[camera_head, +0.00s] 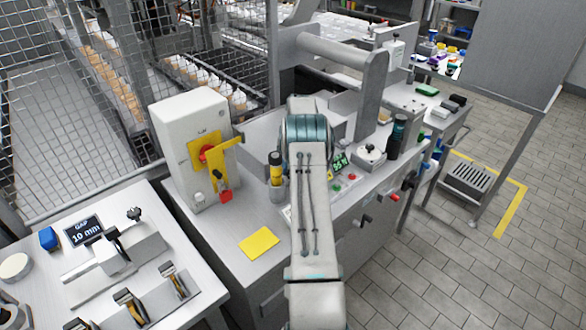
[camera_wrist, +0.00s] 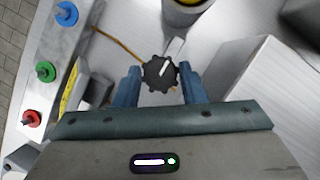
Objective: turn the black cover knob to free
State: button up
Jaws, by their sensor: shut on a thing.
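The black cover knob (camera_wrist: 159,73) is a lobed round knob with a white pointer line, seen from above in the wrist view. The line points up and slightly right in that view. My gripper (camera_wrist: 161,71) has its two blue fingers on either side of the knob and is shut on it. In the head view my arm hides the knob and the fingers. I cannot read any marking around the knob.
Blue (camera_wrist: 66,13), green (camera_wrist: 45,70) and red (camera_wrist: 31,117) buttons stand left of the knob. A black-and-yellow cylinder (camera_head: 276,166) stands close to my arm. A white box with a red-and-yellow switch (camera_head: 190,118) is further left. A yellow sheet (camera_head: 259,243) lies in front.

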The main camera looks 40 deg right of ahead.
jog(key=o, duration=1)
jog(key=shift+r, duration=0.1)
